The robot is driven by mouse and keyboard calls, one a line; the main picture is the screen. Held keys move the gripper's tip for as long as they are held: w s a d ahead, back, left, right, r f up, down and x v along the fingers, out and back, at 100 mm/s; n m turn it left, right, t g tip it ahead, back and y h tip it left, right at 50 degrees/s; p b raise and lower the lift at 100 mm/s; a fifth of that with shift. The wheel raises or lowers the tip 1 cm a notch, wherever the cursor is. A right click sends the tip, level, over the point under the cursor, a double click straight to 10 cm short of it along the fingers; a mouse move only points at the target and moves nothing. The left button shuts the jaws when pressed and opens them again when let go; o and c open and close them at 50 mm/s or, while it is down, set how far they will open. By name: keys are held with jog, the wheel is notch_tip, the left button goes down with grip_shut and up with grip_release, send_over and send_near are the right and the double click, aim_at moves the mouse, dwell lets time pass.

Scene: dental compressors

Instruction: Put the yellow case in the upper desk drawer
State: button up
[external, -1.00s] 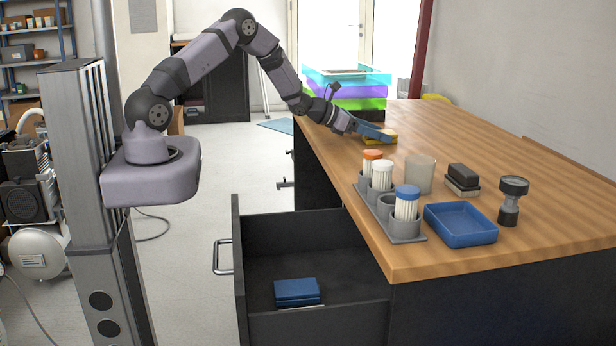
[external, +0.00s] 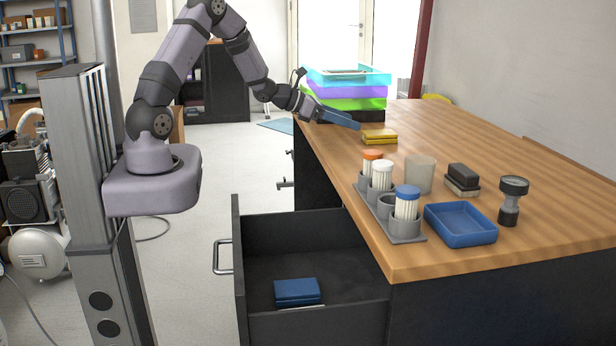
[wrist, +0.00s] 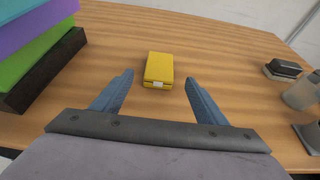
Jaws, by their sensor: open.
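The yellow case (external: 379,136) lies flat on the wooden desk, in front of the stacked trays. In the wrist view the yellow case (wrist: 159,70) sits ahead of my gripper (wrist: 160,92), roughly centred between the two blue fingers and beyond their tips. In the external view my gripper (external: 340,119) is just left of the case and a little above the desk. The gripper is open and empty. The upper desk drawer (external: 315,240) is pulled out, with a dark blue case (external: 297,292) lying inside it.
Stacked coloured trays (external: 347,90) stand close behind my gripper. A grey holder with capped tubes (external: 392,205), a clear cup (external: 419,174), a dark block (external: 462,178), a blue tray (external: 460,223) and a gauge (external: 511,200) stand nearer the front. The desk's right side is clear.

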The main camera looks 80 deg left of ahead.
jog(key=shift+o, duration=0.4)
jog(key=shift+s+r, duration=0.25)
jog(key=shift+s, duration=0.35)
jog(key=b, duration=0.2)
send_near(377, 132)
jog(key=w, duration=0.1)
jog(key=f, duration=0.1)
jog(key=w, duration=0.1)
jog(key=shift+w+d+f, duration=0.25)
jog(key=shift+w+f, duration=0.15)
jog(key=shift+w, duration=0.35)
jog(key=shift+p+x, duration=1.25)
jog(key=shift+x, duration=2.2)
jog(key=shift+r, duration=0.1)
jog(key=shift+c, duration=0.3)
